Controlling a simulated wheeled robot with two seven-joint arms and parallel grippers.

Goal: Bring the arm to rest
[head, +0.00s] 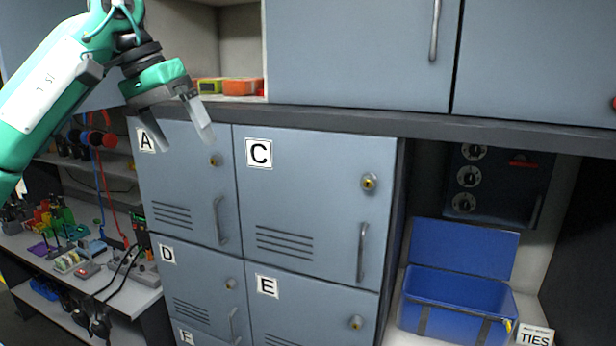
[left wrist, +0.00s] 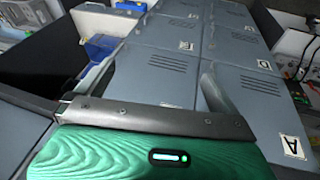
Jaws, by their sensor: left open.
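My left arm comes in from the upper left of the head view. Its green and grey left gripper (head: 180,135) is open and empty, in front of the top of locker door A (head: 178,185). No object is between its fingers. In the left wrist view the gripper's green body fills the bottom, with the grey locker doors (left wrist: 165,75) beyond the fingers. I cannot tell whether the fingers touch the door. My right gripper is in neither view.
Locker doors C (head: 310,200), D (head: 200,280) and E (head: 310,310) have handles that stick out. A dark ledge (head: 420,130) runs above them. An open blue box (head: 455,300) stands at the right. Shelves at the left hold several tools and cables (head: 75,245).

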